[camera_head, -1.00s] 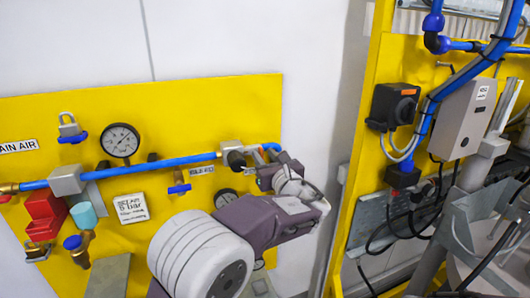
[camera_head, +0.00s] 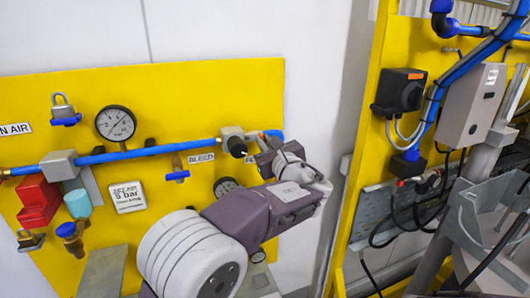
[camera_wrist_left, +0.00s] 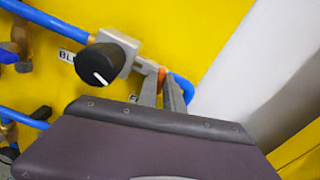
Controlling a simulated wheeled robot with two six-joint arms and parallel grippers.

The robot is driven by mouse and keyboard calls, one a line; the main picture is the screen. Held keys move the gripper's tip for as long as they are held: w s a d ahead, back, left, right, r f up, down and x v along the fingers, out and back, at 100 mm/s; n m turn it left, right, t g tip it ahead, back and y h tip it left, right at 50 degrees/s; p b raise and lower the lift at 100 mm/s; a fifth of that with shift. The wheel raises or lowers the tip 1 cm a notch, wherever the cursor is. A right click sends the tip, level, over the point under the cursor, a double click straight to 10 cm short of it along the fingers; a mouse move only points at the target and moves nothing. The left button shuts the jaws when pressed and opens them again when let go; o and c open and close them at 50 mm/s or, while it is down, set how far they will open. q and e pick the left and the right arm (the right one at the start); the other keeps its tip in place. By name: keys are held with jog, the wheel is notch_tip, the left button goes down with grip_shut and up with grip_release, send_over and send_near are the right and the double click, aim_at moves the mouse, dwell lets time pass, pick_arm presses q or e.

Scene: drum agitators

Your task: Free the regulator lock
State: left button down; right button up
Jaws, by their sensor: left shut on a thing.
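The regulator (camera_head: 231,134) is a grey block with a black knob (camera_head: 237,147) at the right end of the blue air pipe on the yellow panel. In the left wrist view its black knob (camera_wrist_left: 100,64) has a white pointer line. A small orange piece (camera_wrist_left: 162,74), apparently the lock, is beside the block's right side. My left gripper (camera_head: 263,142) is at that side; in the wrist view its fingers (camera_wrist_left: 161,90) are closed around the orange piece, mostly hiding it. I cannot tell if the piece still touches the regulator. My right gripper is not in view.
A pressure gauge (camera_head: 115,123), a padlock (camera_head: 64,110), a red valve lockout (camera_head: 38,203) and a bleed valve (camera_head: 177,170) are on the panel left of my arm.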

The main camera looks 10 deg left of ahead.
pick_arm(q)
jog(key=shift+a+f+n+b, duration=0.1)
jog(key=shift+f+n+b, duration=0.1)
jog(key=shift+n+b, duration=3.45)
jog(key=shift+f+n+b, duration=0.15)
jog(key=shift+n+b, duration=3.2)
jog(key=shift+n, duration=0.6)
jog(key=c, duration=1.5)
grip_release()
jog(key=shift+s, duration=0.1)
jog(key=shift+s+r, duration=0.15)
jog(key=shift+r, duration=0.05)
jog(key=b+v, duration=0.2)
jog(key=v, duration=0.7)
jog(key=shift+b, duration=0.35)
